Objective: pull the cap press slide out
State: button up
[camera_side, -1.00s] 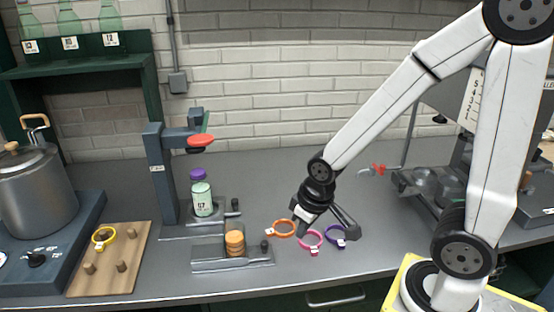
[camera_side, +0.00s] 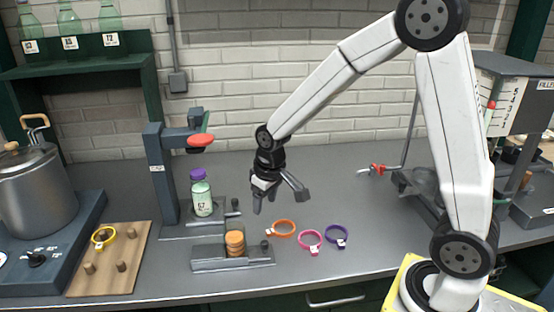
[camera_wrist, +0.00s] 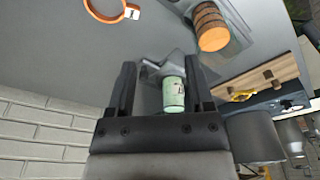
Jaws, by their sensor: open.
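The cap press (camera_side: 158,175) is a blue-grey column with a red pad (camera_side: 200,141) on its arm. Its low slide (camera_side: 219,213) carries a green bottle (camera_side: 203,198) with a purple cap, labelled 57, below and near the pad. A dark knob (camera_side: 235,204) stands at the slide's right end. My gripper (camera_side: 279,198) is open and empty, right of the knob and above the bench, apart from it. In the wrist view, the bottle (camera_wrist: 173,93) shows between the fingers (camera_wrist: 160,68), farther off; the knob is not clear there.
A pegboard (camera_side: 112,262) and a pot (camera_side: 36,190) are at left.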

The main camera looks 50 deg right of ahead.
jog(key=g, duration=0.2)
send_over(235, 199)
jog(key=s, duration=0.1)
notch_tip(235, 199, down, 2)
jog(key=f, duration=0.1)
jog(key=shift+w+a+r, duration=0.1)
jog(key=shift+w, duration=0.4)
jog(key=shift+f, duration=3.9)
grip_shut()
